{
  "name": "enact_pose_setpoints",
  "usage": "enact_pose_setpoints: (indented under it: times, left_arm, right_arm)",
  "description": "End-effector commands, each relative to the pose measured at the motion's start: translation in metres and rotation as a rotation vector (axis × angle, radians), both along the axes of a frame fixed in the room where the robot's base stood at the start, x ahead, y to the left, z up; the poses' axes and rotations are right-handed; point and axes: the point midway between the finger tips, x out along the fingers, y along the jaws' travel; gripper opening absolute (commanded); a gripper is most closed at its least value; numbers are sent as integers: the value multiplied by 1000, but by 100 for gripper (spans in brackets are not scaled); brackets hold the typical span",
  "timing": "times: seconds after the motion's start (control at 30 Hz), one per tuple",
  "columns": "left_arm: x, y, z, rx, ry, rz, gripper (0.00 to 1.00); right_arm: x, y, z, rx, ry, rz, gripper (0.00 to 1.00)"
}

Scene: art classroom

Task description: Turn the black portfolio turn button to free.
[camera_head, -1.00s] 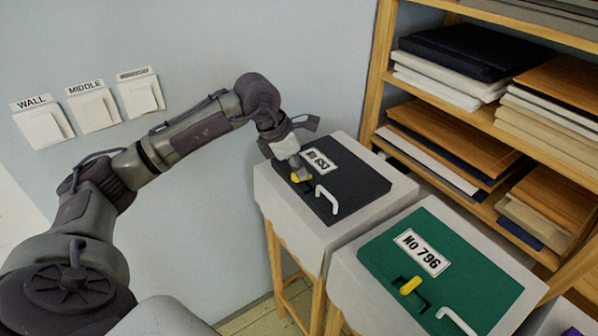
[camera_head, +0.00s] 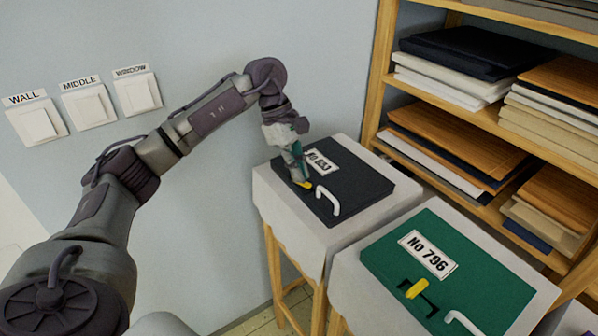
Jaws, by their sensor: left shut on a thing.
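The black portfolio (camera_head: 352,184) lies flat on a cloth-covered stand, with a white label and a white handle (camera_head: 328,201). Its yellow turn button (camera_head: 304,184) shows only in part beneath the fingers of my left gripper (camera_head: 299,177). That gripper reaches down from the wall side and is shut on the button. The fingers hide most of the button, so its exact angle is hard to tell. My right gripper is not in view.
A green portfolio (camera_head: 448,262) labelled No 796, with its own yellow turn button (camera_head: 416,288), lies on a stand at the right. A wooden shelf (camera_head: 384,75) with stacked boards stands behind. Three labelled switches (camera_head: 88,104) are on the wall.

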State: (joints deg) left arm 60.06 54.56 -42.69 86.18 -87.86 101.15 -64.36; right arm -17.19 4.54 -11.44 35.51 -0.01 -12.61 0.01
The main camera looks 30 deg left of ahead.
Motion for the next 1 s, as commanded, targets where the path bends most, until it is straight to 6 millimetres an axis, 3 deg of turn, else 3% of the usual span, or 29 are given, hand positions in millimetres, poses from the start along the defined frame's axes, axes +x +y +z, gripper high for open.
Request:
enact_pose_setpoints:
  times: [0.5, 1.0]
  left_arm:
    - [-1, 0, 0, 0, -2, -330, 0]
    - [-1, 0, 0, 1, -2, -387, 0]
  right_arm:
    - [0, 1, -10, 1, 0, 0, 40]
    - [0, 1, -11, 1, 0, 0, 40]
